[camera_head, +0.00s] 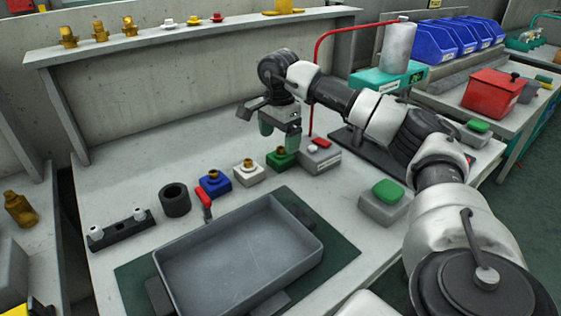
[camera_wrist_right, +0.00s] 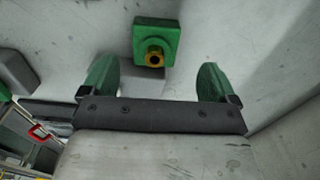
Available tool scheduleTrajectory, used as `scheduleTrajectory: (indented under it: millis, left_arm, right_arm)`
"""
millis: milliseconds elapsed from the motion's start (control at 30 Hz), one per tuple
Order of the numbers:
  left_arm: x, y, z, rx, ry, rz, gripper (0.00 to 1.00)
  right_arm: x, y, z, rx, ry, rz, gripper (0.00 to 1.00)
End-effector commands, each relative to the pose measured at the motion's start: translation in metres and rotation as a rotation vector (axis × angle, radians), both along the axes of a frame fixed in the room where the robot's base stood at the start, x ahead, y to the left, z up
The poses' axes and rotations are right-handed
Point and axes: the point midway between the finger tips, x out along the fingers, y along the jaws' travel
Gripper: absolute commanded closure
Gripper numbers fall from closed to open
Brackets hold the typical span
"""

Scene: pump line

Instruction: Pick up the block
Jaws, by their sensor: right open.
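Several small blocks with brass fittings on top stand in a row on the bench: a blue block (camera_head: 214,183), a white block (camera_head: 249,175) and a green block (camera_head: 281,159). My right gripper (camera_head: 279,136) has green fingers and hangs pointing down, just above the green block. In the right wrist view the gripper (camera_wrist_right: 155,82) is open and empty. The green block (camera_wrist_right: 144,30) with its brass fitting lies beyond the fingertips, roughly centred between them. My left gripper is not in view.
A grey tray (camera_head: 190,262) lies in front of the blocks, with a red-handled clamp (camera_head: 205,202) at its edge. A black ring (camera_head: 175,200) stands left of the blue block. A grey box with a red button (camera_head: 320,158) is close right of the green block.

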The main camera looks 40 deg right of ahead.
Motion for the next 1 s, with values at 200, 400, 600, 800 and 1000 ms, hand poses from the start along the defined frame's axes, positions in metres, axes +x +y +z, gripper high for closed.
scheduleTrajectory:
  millis: [200,400,600,800,1000]
  left_arm:
    - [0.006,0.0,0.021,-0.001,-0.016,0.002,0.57]
    - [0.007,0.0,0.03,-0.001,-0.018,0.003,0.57]
    - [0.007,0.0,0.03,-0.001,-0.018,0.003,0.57]
    - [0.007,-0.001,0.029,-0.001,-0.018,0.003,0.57]
    - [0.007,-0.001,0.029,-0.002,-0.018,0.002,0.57]
  right_arm:
    - [-0.007,0.001,-0.035,-0.002,0.004,-0.001,0.11]
    - [-0.006,0.001,-0.046,0.0,0.001,-0.001,0.11]
    - [-0.006,0.001,-0.045,0.0,0.001,0.0,0.15]
    - [-0.006,0.001,-0.045,0.0,0.001,0.0,0.46]
    - [-0.006,0.001,-0.044,0.0,0.0,0.0,0.73]
